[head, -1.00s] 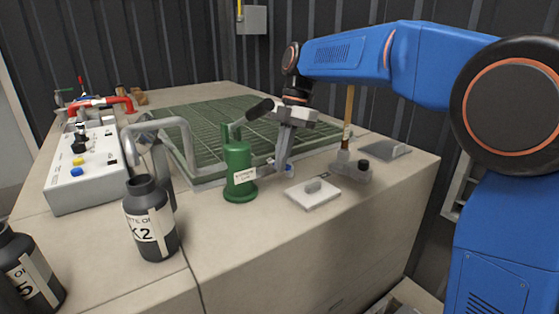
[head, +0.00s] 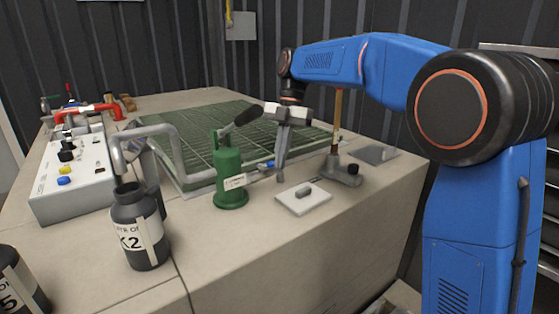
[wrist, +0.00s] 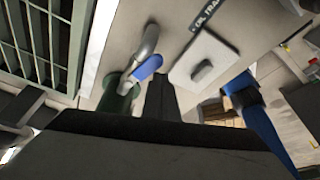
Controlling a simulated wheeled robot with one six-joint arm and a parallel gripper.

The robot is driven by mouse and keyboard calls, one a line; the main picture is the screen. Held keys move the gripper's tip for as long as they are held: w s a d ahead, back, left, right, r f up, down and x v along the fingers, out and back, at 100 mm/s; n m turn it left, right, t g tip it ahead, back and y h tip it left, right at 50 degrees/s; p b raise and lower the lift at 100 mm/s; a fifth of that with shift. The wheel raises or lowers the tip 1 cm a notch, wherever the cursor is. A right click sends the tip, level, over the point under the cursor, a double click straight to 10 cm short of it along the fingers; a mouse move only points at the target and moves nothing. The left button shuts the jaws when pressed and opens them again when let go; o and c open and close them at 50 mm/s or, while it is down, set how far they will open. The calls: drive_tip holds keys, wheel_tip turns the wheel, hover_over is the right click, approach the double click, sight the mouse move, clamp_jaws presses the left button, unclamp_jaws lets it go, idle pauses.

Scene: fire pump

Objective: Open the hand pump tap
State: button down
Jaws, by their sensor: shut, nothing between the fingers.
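The green hand pump (head: 229,172) stands upright on the bench with its dark lever (head: 247,117) raised to the right. A grey spout leaves its right side. The blue tap handle (head: 266,164) sits on the spout, just left of my gripper (head: 281,178). In the wrist view, the blue tap handle (wrist: 148,67) lies beside the curved grey spout (wrist: 147,42), left of my dark fingers (wrist: 161,98). The fingers point down, shut and empty, close to the handle. I cannot tell whether they touch it.
A white plate with a grey knob (head: 303,198) lies right of the pump near the bench edge. A grey fitting with a brown upright handle (head: 337,120) stands behind it. A green grating (head: 190,140) lies behind the pump. A dark bottle (head: 138,228) stands front left.

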drive_tip(key=shift+w+a, duration=0.1)
drive_tip(key=shift+w, duration=0.9)
drive_tip(key=shift+w+r, duration=0.25)
drive_tip(key=shift+w, duration=0.05)
drive_tip(key=v, duration=1.1)
drive_tip(key=shift+s+r, duration=0.15)
drive_tip(key=shift+r, duration=0.1)
